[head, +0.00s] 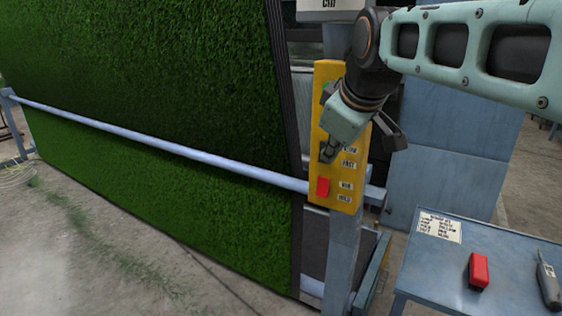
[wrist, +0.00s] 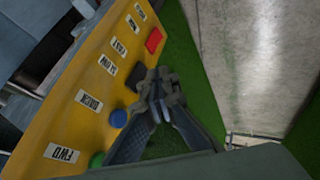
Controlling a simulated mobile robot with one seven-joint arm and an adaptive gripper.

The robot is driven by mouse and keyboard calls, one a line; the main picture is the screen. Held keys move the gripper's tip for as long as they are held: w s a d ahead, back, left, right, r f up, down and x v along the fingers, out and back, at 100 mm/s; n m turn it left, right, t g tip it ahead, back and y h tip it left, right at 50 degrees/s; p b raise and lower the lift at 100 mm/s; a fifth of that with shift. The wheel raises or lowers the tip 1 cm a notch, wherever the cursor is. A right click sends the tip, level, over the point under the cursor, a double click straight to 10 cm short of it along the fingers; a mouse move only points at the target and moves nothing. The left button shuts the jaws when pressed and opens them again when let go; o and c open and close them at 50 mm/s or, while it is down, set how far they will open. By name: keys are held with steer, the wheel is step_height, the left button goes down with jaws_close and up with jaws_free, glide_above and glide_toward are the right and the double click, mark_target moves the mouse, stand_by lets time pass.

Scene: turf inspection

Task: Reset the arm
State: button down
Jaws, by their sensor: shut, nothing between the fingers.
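My gripper (head: 328,152) is shut and empty, in front of the yellow control panel (head: 348,205) in the head view; I cannot tell whether it touches the panel. The arm comes in from the upper right and hides part of the panel. In the wrist view the closed fingers (wrist: 158,85) are beside the panel (wrist: 60,118), near a black control (wrist: 135,75). A blue button (wrist: 118,118) is by the BACK label, and a green button (wrist: 97,159) is by FWD. A red control (wrist: 154,40) is by the RUN and HOLD labels; it also shows in the head view (head: 323,186).
A large green turf sheet (head: 150,80) hangs left of the panel, with a metal bar (head: 170,146) across it. A blue table (head: 430,275) at lower right bears a red object (head: 478,270), a grey handheld device (head: 548,285) and a printed card (head: 440,226).

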steer(key=shift+s+r, duration=0.1)
steer(key=shift+r, duration=0.1)
steer(key=s+f+m+g+p, duration=0.1)
steer(key=s+f+m+p, duration=0.2)
steer(key=s, duration=0.7)
steer(key=s+a+f+m+g+p, duration=0.1)
steer(key=s+f+m+p, duration=0.2)
steer(key=s+f+m, duration=0.3)
steer(key=s+f, duration=0.1)
steer(key=s, duration=0.3)
steer(key=shift+s+a, duration=0.1)
steer(key=shift+s, duration=0.05)
